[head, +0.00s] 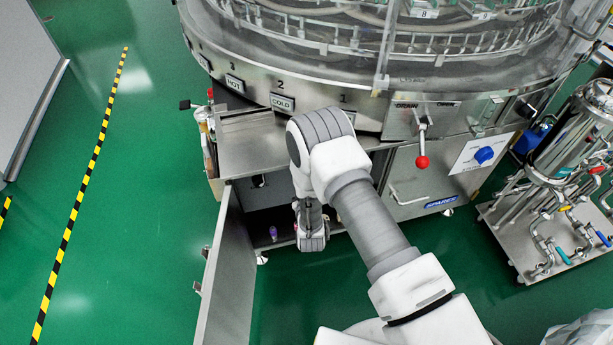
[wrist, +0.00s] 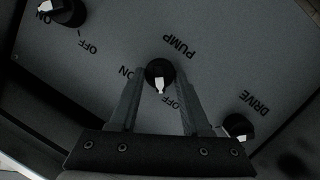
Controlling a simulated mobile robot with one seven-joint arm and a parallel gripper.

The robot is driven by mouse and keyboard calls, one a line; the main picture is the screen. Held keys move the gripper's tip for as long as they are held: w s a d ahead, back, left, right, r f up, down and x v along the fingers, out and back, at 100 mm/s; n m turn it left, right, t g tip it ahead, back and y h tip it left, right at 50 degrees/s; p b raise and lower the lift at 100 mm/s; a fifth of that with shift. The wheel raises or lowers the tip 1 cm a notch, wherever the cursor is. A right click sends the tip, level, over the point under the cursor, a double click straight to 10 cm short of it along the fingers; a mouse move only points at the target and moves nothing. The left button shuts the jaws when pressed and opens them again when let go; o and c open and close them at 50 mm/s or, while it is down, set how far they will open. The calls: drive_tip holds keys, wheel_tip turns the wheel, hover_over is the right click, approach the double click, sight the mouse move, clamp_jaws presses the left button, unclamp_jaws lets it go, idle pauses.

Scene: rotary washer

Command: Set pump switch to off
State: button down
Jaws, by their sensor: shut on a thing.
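The pump switch (wrist: 160,74) is a round black knob with a white pointer, below the word PUMP on a grey panel in the wrist view. Its pointer aims down in the picture, close to the left end of its OFF label and away from its ON label on the left. My gripper (wrist: 160,80) has a finger on each side of the knob and is shut on it. In the head view my gripper (head: 312,236) is at the open cabinet under the washer; the switch is hidden there.
The DRIVE switch (wrist: 237,127) is right of my gripper, and another switch (wrist: 68,12) is at upper left, its pointer by ON. The open cabinet door (head: 228,275) stands left of my arm. A steel pipe cart (head: 560,215) is at right. Green floor is clear at left.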

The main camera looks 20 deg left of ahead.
drive_tip(key=shift+n, duration=0.4)
idle(0.3)
drive_tip(key=shift+c, duration=1.8)
unclamp_jaws()
drive_tip(key=shift+s+d, duration=0.1)
drive_tip(key=shift+s, duration=0.15)
